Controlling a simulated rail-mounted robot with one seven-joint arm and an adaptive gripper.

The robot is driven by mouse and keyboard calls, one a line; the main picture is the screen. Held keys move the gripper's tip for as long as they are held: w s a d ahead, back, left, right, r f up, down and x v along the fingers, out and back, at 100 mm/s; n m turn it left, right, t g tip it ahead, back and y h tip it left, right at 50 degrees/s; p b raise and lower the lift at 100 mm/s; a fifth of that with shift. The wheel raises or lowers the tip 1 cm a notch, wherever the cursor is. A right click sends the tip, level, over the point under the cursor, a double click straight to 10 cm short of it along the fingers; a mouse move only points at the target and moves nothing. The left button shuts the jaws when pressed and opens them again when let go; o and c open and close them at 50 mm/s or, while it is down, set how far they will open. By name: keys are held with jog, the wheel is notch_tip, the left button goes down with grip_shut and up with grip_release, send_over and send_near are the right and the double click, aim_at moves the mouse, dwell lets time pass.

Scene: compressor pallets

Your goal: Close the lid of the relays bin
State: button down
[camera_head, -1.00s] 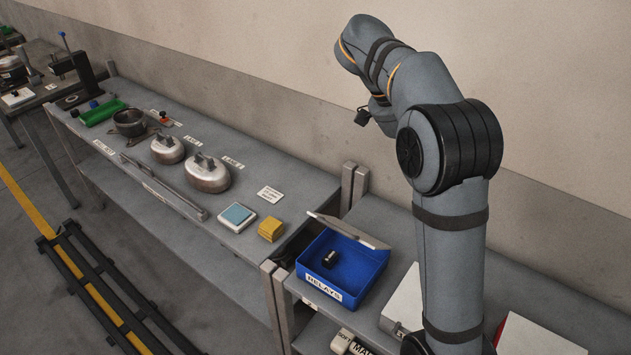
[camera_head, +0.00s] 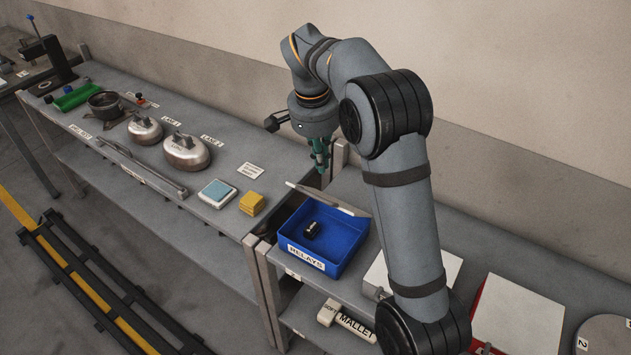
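The blue relays bin (camera_head: 345,262) stands on the shelf right of the long bench, with a "RELAYS" label on its front. Its thin grey lid (camera_head: 328,199) is open, standing tilted up along the bin's back edge. A small dark relay (camera_head: 312,230) lies inside on the bin floor. My gripper (camera_head: 320,170) points down just behind and above the lid's left part, seemingly apart from it. The gripper's fingers are small and greenish, and their gap cannot be made out.
A yellow block (camera_head: 252,203) and a blue-topped pad (camera_head: 217,192) sit on the bench left of the bin. Metal posts (camera_head: 339,155) rise behind the bin. A white-topped box (camera_head: 517,315) stands at the right. A mallet label (camera_head: 352,325) shows on the lower shelf.

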jog(key=f, duration=0.1)
jog(key=s+f, duration=0.1)
jog(key=s+a+f, duration=0.1)
jog(key=f, duration=0.1)
jog(key=shift+a, duration=0.1)
dwell(0.3)
